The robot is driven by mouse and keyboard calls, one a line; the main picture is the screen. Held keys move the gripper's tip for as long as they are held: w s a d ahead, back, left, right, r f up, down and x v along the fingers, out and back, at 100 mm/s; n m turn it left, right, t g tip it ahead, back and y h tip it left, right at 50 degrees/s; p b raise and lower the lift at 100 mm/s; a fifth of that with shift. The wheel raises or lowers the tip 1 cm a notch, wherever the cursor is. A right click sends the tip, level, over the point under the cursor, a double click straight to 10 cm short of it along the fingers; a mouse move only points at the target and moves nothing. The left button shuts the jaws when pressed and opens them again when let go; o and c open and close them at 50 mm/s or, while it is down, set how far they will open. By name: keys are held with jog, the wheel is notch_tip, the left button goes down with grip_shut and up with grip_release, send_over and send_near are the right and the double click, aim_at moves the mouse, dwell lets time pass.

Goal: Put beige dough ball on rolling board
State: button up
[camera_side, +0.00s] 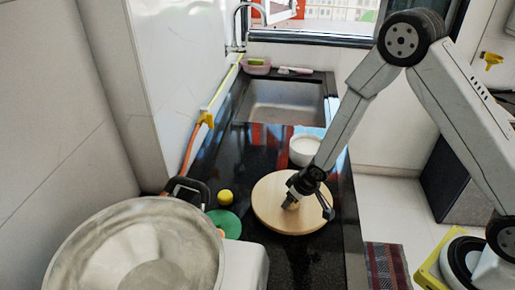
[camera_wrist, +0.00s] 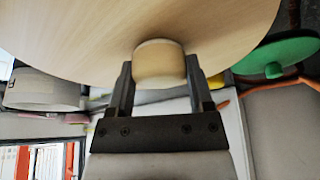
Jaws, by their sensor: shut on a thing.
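The rolling board (camera_side: 270,212) is a round, pale wooden disc on the black counter, and it fills the top of the wrist view (camera_wrist: 80,35). My gripper (camera_side: 288,204) points down over the middle of the board. In the wrist view my gripper (camera_wrist: 160,78) is shut on the beige dough ball (camera_wrist: 160,62), a small rounded lump between the two fingers. The ball is right at the board's surface; whether it touches the wood I cannot tell. In the side view the ball is hidden by the fingers.
A large metal pot (camera_side: 135,250) fills the front left.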

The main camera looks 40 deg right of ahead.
jog(key=shift+f, duration=0.15)
jog(key=o, duration=1.1)
jog(key=shift+v, duration=3.6)
jog(key=shift+r, duration=0.25)
jog(key=shift+d+r, duration=0.1)
